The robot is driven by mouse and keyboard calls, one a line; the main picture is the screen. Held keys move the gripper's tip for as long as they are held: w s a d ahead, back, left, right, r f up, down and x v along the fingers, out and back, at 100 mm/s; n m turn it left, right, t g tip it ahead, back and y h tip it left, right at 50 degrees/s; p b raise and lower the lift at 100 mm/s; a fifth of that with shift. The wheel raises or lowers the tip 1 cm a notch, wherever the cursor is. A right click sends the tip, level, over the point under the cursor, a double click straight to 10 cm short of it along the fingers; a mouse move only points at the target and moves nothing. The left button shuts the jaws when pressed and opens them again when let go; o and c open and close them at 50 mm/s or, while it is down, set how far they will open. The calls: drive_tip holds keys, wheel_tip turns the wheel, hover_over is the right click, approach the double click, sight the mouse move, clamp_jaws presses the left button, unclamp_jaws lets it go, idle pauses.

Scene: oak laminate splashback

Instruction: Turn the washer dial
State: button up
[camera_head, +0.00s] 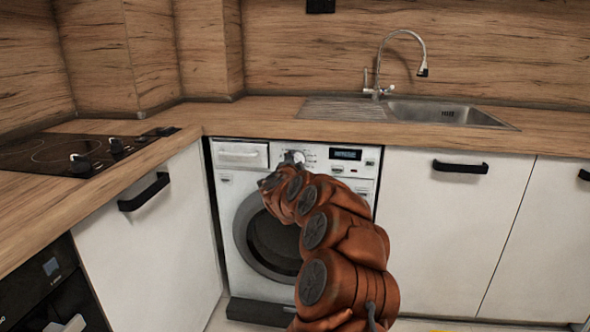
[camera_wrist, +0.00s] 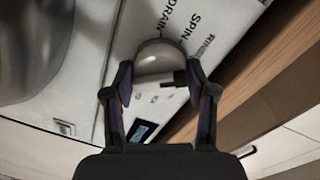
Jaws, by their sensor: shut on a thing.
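The washer (camera_head: 230,186) is white with a round dark door and stands under the counter. Its silver dial (camera_head: 293,157) is at the top of the front panel, partly hidden by my orange arm in the head view. In the wrist view the domed dial (camera_wrist: 160,58) sits between the two dark fingers of my gripper (camera_wrist: 158,74), which is shut on it. Printed words such as SPIN and DRAIN show beside the dial. The fingertips are hard to make out in the head view.
The wooden counter (camera_head: 262,125) runs above the washer. A hob (camera_head: 70,152) with knobs lies at the left, and a sink (camera_head: 445,113) with a tall tap at the right. White cupboards with black handles (camera_head: 460,167) flank the washer. A detergent drawer (camera_head: 240,154) is left of the dial.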

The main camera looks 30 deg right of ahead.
drive_tip(key=m+b, duration=0.3)
drive_tip(key=m, duration=0.1)
drive_tip(key=shift+m+y+b, duration=0.3)
drive_tip(key=shift+m+b, duration=0.05)
drive_tip(key=shift+m, duration=0.05)
drive_tip(key=shift+r+m+t+b, duration=0.15)
drive_tip(key=shift+m+t+b, duration=0.25)
drive_tip(key=shift+m+b, duration=0.45)
drive_tip(key=shift+d+m, duration=0.1)
drive_tip(key=shift+m, duration=0.25)
drive_tip(key=shift+s, duration=0.1)
drive_tip(key=o, duration=1.2)
drive_tip(key=shift+c, duration=0.2)
drive_tip(key=shift+s, duration=0.1)
